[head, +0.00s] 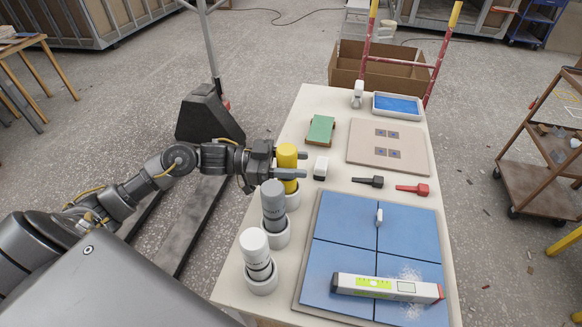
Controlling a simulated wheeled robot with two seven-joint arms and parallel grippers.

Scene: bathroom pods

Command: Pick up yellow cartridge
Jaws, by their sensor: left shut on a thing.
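The yellow cartridge (287,152) stands upright near the left edge of the white table in the head view. My left gripper (298,165) reaches in from the left and is shut on its upper body, with the fingers pointing right. The cartridge's lower end is at a white round holder (292,201); I cannot tell whether it sits inside or just above it. A grey cartridge (273,200) and a white cartridge (254,245) stand in similar holders nearer to me. My right gripper is not in view.
Blue tiles (335,225) with a spirit level (387,288) lie at the front right of the table. A black-handled tool (368,181), a red-handled tool (412,189), a green sponge (320,129) and a blue tray (397,105) are further back. A cardboard box (345,66) stands behind.

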